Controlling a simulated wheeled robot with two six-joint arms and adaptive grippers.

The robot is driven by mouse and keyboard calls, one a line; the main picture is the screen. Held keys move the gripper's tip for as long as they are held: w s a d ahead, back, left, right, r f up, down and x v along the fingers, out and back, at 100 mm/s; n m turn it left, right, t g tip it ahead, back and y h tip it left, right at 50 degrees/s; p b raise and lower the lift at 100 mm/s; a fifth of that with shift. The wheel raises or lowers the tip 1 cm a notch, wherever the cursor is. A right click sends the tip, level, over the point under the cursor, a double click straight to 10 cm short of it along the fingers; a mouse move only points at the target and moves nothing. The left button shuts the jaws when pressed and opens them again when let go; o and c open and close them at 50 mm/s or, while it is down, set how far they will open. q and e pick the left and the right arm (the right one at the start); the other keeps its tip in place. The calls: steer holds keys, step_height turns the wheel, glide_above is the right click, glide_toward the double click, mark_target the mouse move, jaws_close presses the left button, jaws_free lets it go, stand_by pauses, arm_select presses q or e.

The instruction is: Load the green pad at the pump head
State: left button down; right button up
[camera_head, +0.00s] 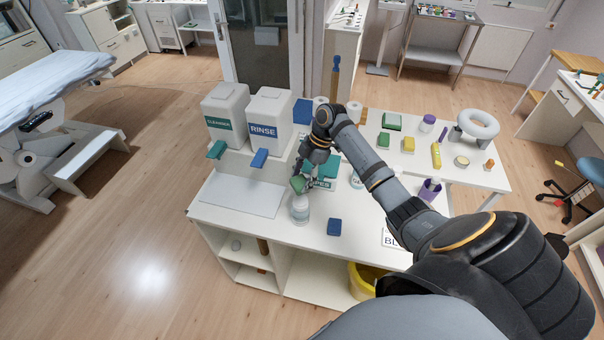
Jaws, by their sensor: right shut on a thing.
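My right gripper (303,176) is shut on a small green pad (298,185). It holds the pad just above a squat white bottle (300,210) on the white table. The pad and fingers hide the top of the bottle, so I cannot tell whether the pad touches it. Two white dispensers stand behind to the left: one labelled CLEANSER (225,106) with a green lever (217,149), one labelled RINSE (268,112) with a blue lever (260,158). My left gripper is not in view.
A green labelled box (328,169) stands behind the gripper. A yellow bucket (362,281) is below.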

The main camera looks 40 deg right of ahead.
step_height(320, 180, down, 6)
steer(key=b, duration=0.5)
steer(key=shift+f, duration=0.1)
steer(key=shift+f+b, duration=0.4)
steer(key=shift+b, duration=0.1)
stand_by(0.7)
steer(key=shift+s+f, duration=0.1)
stand_by(1.2)
step_height(320, 180, up, 7)
steer(key=p, duration=0.7)
stand_by(0.4)
